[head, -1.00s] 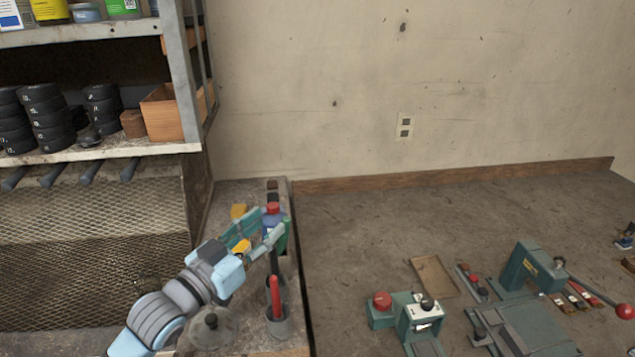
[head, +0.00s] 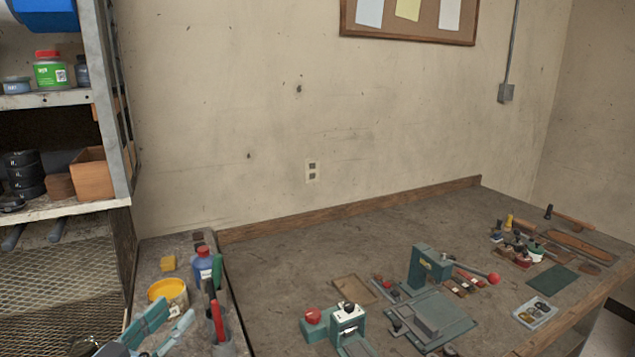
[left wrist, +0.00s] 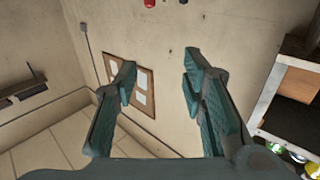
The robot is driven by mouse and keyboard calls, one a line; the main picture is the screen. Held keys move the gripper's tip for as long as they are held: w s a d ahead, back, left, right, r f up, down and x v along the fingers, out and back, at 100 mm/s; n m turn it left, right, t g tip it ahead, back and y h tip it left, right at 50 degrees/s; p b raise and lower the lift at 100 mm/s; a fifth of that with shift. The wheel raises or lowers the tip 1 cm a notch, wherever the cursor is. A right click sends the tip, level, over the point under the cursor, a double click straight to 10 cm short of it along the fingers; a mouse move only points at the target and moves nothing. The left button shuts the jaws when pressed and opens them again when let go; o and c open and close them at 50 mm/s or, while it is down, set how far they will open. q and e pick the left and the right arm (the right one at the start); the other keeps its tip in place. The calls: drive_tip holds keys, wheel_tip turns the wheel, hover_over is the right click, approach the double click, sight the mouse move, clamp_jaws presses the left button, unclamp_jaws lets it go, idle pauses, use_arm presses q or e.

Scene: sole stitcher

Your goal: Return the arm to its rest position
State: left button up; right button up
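My left gripper (head: 177,314) is at the lower left of the head view, beside the pen cup and in front of the yellow tub. Its two fingers are spread apart with nothing between them. In the left wrist view the open gripper (left wrist: 160,62) has empty space between its fingers, with the wall and a pin board behind. Most of my left arm is below the head view's edge. My right gripper is not in view.
A yellow tub (head: 169,292), a blue bottle with a red cap (head: 203,264) and a dark cup (head: 222,345) with red and green tools crowd the narrow side bench. A shelf (head: 60,208) stands left. A green press (head: 428,268) stands on the main bench.

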use_arm(q)
drive_tip(key=s+f+n+g+y, duration=0.1)
drive_tip(key=s+f+g+y, duration=0.2)
drive_tip(key=f, duration=0.6)
drive_tip(key=s+f+g+y, duration=0.1)
drive_tip(key=s+f+g, duration=0.2)
drive_tip(key=s+f, duration=0.4)
drive_tip(key=s+f+n+g+y, duration=0.1)
drive_tip(key=s+f+g+y, duration=0.1)
drive_tip(key=s+f+g, duration=0.95)
drive_tip(key=s+a+f+t, duration=0.1)
drive_tip(key=s+f, duration=0.3)
drive_tip(key=f, duration=0.7)
drive_tip(key=s+f+t, duration=0.1)
drive_tip(key=s+f, duration=0.3)
drive_tip(key=f, duration=0.8)
drive_tip(key=s+f, duration=1)
drive_tip(key=s, duration=0.3)
drive_tip(key=shift+s+a+n+g, duration=0.15)
drive_tip(key=shift+a+n+g, duration=0.25)
drive_tip(key=shift+g, duration=0.05)
